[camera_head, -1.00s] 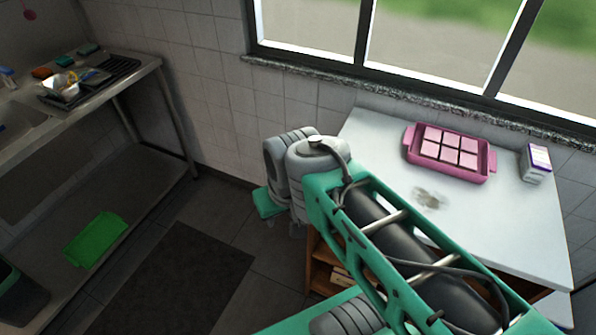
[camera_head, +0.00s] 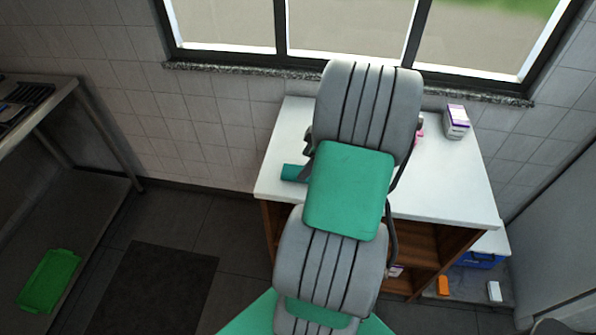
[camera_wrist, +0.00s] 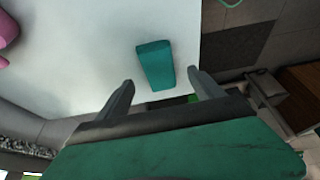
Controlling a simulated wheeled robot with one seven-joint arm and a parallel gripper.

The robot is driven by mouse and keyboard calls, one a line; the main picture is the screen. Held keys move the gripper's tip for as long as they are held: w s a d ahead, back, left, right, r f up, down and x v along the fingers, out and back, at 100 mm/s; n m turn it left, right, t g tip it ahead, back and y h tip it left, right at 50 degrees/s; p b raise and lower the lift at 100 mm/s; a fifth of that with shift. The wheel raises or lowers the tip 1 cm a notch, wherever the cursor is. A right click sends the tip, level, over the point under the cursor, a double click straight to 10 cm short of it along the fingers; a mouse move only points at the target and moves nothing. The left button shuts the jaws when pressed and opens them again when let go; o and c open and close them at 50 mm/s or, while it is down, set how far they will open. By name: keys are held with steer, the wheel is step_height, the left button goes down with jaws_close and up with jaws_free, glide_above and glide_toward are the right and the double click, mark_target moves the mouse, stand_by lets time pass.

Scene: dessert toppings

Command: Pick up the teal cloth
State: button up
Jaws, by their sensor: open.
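The teal cloth (camera_wrist: 154,64) shows in the wrist view as a folded, block-like strip lying on the white table (camera_wrist: 100,50), near the table's edge. My gripper (camera_wrist: 160,78) is open, with one finger on each side of the cloth's near end in that view. The fingers look apart from the cloth; their height above the table is hard to tell.
A white and purple box (camera_head: 456,121) stands at the table's back right. The window sill (camera_head: 250,73) runs behind. A green tray (camera_head: 49,280) lies at lower left.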

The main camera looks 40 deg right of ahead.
mark_target(299, 171)
steer(key=p+x, duration=0.1)
steer(key=x, duration=0.3)
steer(key=shift+w+f, duration=0.1)
steer(key=shift+w, duration=0.05)
steer(key=shift+f, duration=0.2)
steer(key=shift+w+f, duration=0.1)
steer(key=shift+f, duration=0.05)
steer(key=shift+c, duration=0.5)
steer(key=c, duration=1.3)
